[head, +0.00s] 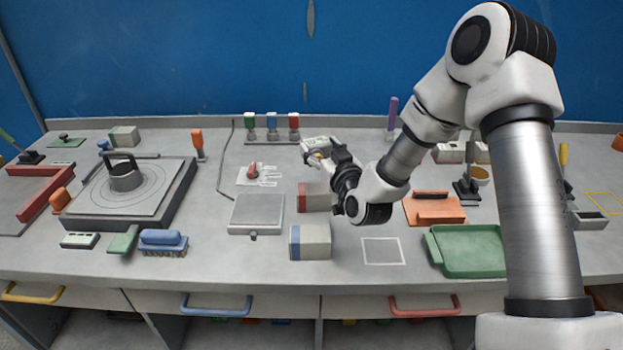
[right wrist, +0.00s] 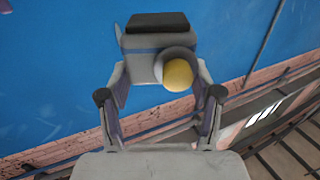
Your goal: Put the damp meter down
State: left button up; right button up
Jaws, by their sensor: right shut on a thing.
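The damp meter (head: 314,143) is a small grey box with a pale display, raised above the bench near its middle. My right gripper (head: 331,153) is shut on it. In the right wrist view the damp meter (right wrist: 143,68) sits between the fingertips, with a dark top end and a round yellow knob facing the camera. An empty white-outlined square (head: 382,251) is on the bench, at the front, right of the blue-striped box. My left gripper is not in view.
A red-striped box (head: 314,197) and a blue-striped box (head: 310,241) stand below the gripper in the picture. A flat grey scale (head: 257,214) lies left of them. An orange tray (head: 434,208) and a green tray (head: 470,252) lie to the right.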

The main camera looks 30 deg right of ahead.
jog(key=f, duration=0.8)
jog(key=shift+w+d, duration=0.1)
jog(key=shift+d, duration=0.1)
jog(key=shift+f, duration=0.25)
jog(key=o, duration=1.6)
jog(key=shift+r, duration=0.1)
jog(key=shift+r, duration=0.1)
jog(key=shift+s+a+b, duration=0.25)
jog(key=shift+s+a, duration=0.05)
jog(key=shift+s, duration=1.7)
jog(key=shift+s+a+b, duration=0.3)
jog(key=shift+s+a, duration=0.05)
jog(key=shift+s, duration=1.65)
jog(key=shift+s+a+b, duration=0.25)
jog(key=shift+s+a, duration=0.05)
jog(key=shift+s, duration=1.7)
